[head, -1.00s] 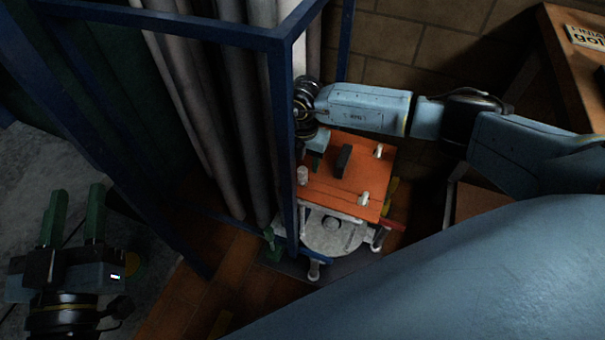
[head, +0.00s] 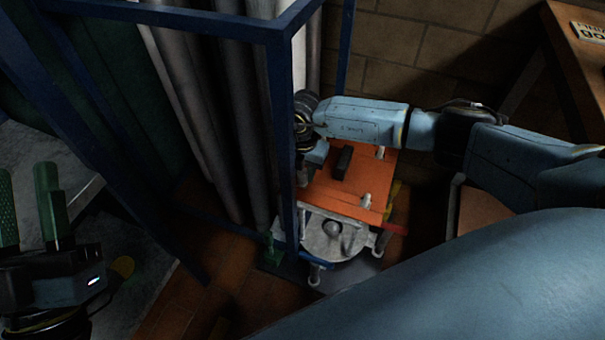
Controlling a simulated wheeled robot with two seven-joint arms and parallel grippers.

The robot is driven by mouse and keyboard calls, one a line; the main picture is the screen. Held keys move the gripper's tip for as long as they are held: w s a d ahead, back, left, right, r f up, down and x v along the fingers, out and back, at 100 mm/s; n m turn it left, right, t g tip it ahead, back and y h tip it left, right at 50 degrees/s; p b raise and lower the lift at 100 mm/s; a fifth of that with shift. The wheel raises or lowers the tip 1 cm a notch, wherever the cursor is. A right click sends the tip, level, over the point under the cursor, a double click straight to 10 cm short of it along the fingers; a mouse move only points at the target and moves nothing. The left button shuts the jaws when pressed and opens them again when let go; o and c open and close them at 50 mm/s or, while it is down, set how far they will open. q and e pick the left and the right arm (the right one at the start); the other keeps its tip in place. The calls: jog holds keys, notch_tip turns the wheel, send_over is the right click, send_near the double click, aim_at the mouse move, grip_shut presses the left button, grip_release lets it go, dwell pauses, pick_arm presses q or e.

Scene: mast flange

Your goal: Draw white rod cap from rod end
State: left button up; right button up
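An orange plate (head: 350,192) sits on a round grey metal flange (head: 328,240). White caps show at its upper right (head: 380,153), at its lower right (head: 366,200) and, partly hidden, at its left edge (head: 302,178). I cannot tell which is the named rod cap. My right gripper (head: 316,160) is over the plate's upper left corner, close to the left cap. Its fingers are mostly hidden by its own wrist and a blue post, so its grip is unclear. My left gripper (head: 28,205) is at the far left, fingers apart and empty, away from the plate.
A black block (head: 342,163) stands on the plate. A red bar (head: 394,229) sticks out right of the flange. A wooden table (head: 575,60) is at the upper right.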

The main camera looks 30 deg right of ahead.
jog(key=c, duration=0.6)
jog(key=shift+r, duration=0.1)
